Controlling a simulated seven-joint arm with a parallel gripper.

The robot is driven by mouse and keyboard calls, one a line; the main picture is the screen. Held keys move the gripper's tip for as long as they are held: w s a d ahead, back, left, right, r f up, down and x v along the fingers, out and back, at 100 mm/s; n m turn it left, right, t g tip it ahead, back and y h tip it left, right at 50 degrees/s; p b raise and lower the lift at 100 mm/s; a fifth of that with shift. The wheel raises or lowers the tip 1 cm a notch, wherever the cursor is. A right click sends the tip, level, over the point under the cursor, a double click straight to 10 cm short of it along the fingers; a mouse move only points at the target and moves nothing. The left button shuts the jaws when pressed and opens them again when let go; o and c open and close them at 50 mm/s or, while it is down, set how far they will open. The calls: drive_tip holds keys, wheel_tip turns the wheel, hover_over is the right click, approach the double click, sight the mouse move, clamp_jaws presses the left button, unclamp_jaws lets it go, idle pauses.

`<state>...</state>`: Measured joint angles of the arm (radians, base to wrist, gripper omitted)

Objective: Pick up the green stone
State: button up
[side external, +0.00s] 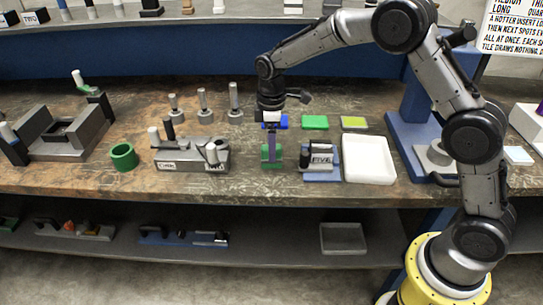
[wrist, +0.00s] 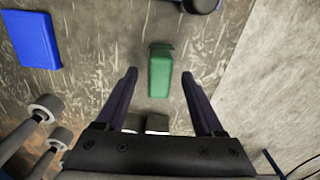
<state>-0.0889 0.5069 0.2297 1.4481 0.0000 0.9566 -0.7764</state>
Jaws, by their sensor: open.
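The green stone (wrist: 159,72) is a small green block lying on the worktop. In the wrist view it is ahead of my gripper (wrist: 159,76), centred between the two dark fingers with space on both sides. In the side external view the stone (side external: 265,154) is low at the front of the bench, partly hidden behind my gripper (side external: 271,164), which points down over it. The fingers are open and hold nothing. I cannot tell the exact height gap between fingertips and stone.
A block marked FIVE (side external: 321,158) on a blue base stands right of my gripper, then a white tray (side external: 391,160). Behind are blue (side external: 281,123), green (side external: 315,122) and yellow-green (side external: 354,123) tiles and upright pegs (side external: 203,103).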

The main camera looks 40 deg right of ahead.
drive_tip(key=shift+f, duration=1.25)
clamp_jaws()
